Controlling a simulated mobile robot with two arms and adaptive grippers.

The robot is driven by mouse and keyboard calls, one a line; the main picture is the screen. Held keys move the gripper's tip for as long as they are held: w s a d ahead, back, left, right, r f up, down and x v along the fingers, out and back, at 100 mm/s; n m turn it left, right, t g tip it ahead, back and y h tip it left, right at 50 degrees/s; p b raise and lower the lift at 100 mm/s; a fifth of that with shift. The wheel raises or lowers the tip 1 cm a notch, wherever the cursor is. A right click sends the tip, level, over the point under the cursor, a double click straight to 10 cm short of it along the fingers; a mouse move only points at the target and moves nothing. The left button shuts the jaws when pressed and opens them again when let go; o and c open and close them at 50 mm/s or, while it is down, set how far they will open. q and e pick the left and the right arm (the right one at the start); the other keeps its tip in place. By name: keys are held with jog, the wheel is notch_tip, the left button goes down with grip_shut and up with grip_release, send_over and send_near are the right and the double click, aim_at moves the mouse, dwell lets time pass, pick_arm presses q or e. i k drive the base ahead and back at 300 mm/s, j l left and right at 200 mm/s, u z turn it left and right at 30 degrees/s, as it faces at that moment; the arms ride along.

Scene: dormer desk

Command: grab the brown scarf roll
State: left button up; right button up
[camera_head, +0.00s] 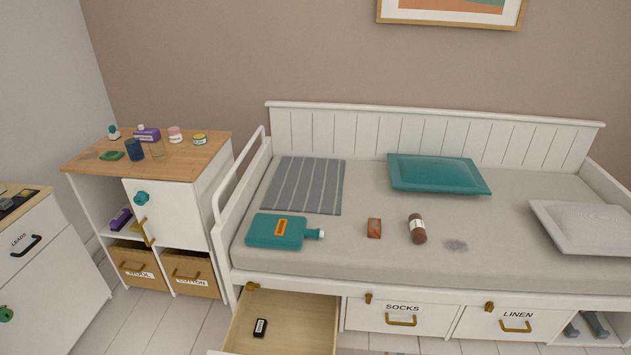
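The brown scarf roll (418,229) is a short brown cylinder with a pale band around it. It lies on the grey mattress of the daybed (370,254), right of the middle of the picture. A small rust-red packet (374,228) lies to its left, and a grey fuzzy patch (455,245) is to its right. Nothing covers the roll. Neither of my grippers is in view.
A teal hot-water bottle (276,231), striped grey cloth (303,184), teal pillow (438,173) and grey pillow (588,227) also lie on the daybed. An open drawer (289,316) juts out below, holding a small black item (260,327). A cabinet (170,208) stands left.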

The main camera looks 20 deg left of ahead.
aim_at(417, 230)
jog(key=u, duration=1.15)
jog(key=z, duration=1.25)
jog(key=i+l+u, duration=0.6)
jog(key=i+l, duration=0.3)
